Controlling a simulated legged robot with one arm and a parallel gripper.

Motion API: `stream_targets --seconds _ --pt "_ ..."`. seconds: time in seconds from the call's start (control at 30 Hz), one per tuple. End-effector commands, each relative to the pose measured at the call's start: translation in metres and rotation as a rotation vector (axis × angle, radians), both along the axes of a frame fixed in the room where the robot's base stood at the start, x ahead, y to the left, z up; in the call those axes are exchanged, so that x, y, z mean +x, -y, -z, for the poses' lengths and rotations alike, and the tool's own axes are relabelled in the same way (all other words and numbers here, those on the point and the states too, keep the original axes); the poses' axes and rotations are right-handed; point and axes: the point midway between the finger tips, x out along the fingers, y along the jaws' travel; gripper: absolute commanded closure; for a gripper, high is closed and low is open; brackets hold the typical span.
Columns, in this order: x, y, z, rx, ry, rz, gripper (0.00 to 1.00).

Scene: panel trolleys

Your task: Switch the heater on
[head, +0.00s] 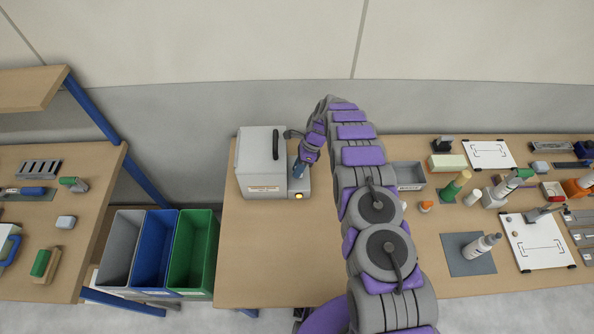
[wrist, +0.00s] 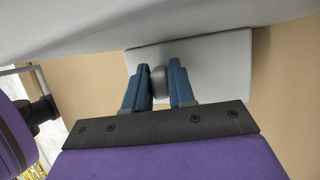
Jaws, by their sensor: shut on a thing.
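The heater is a light grey box (head: 262,160) with a black handle on its front and a label low down. It stands at the left end of the bench. A grey control part (head: 300,186) is at its right side, with a lit yellow lamp (head: 299,196) at the front. My gripper (head: 298,170) is at this control part. In the wrist view my gripper (wrist: 160,88) has its blue fingers shut on a dark grey knob (wrist: 158,80) in front of a pale grey plate (wrist: 213,70). My arm hides part of the bench.
Grey, blue and green bins (head: 193,250) stand left of the bench (head: 270,275). A grey tray (head: 408,174), bottles and white boards (head: 537,243) are to the right. The bench in front of the heater is clear. A wall is behind.

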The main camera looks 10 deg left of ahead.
Motion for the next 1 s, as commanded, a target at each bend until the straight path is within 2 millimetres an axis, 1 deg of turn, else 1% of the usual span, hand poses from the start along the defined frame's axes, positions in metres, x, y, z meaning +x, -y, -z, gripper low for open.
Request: stream_targets --seconds 0.07,0.47,1.0 --pt "0.0036 0.0021 0.0045 -0.007 -0.014 0.003 1.00" --pt "0.0060 0.0017 0.0054 -0.029 -0.102 0.002 1.00" --pt "0.0088 0.0006 0.0038 -0.040 -0.135 0.005 1.00"
